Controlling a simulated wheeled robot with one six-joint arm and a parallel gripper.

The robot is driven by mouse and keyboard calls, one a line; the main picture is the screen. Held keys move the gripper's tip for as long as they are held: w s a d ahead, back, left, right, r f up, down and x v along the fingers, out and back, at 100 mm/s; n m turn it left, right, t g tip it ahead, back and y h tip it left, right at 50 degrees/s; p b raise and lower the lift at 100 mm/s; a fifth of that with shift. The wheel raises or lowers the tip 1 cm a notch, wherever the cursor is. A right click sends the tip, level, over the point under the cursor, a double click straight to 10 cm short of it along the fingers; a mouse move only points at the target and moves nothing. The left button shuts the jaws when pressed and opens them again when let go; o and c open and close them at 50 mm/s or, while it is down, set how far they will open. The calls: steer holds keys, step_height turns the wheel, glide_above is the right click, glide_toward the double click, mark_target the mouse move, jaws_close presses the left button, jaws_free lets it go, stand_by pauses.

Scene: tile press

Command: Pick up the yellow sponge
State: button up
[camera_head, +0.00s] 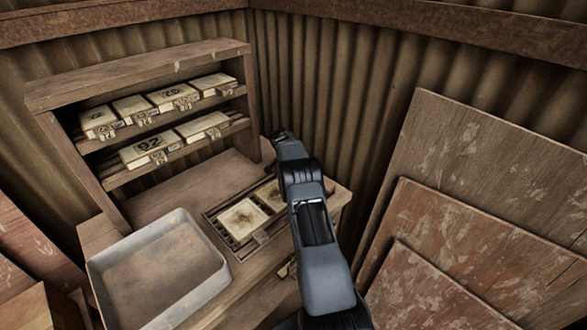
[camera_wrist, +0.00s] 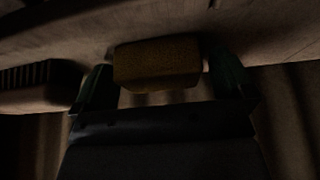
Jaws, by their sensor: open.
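The yellow sponge (camera_wrist: 155,64) shows in the dark wrist view as a dull yellow-brown block near the top middle. My gripper (camera_wrist: 162,84) is open, with one dark green finger on each side of the sponge. The sponge lies between the fingers; in the dim light I cannot tell whether either finger touches it. In the head view I cannot make out the sponge or the fingers; my arm covers the right part of the bench there.
A wooden bench (camera_head: 160,194) holds a grey tray (camera_head: 215,268) at front left and a slatted rack with tiles (camera_head: 243,219) beside my arm. A shelf (camera_head: 140,72) with numbered tile boxes stands behind. Large boards (camera_head: 490,170) lean against the wall at right.

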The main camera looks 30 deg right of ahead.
steer(key=c, duration=0.9)
steer(key=shift+r, duration=0.1)
steer(key=shift+r, duration=0.4)
step_height(320, 180, up, 2)
steer(key=shift+r+b, duration=0.15)
steer(key=shift+b, duration=0.5)
steer(key=shift+s+a+r+b, duration=0.2)
steer(key=shift+s+r+b, duration=0.35)
steer(key=shift+s+r, duration=1.45)
steer(key=shift+s+a+r+b, duration=0.2)
steer(key=shift+s+r+b, duration=0.3)
steer(key=shift+s+r, duration=1.45)
steer(key=shift+s+a+r+b, duration=0.2)
steer(key=shift+s+r+b, duration=0.55)
steer(key=shift+s, duration=2.3)
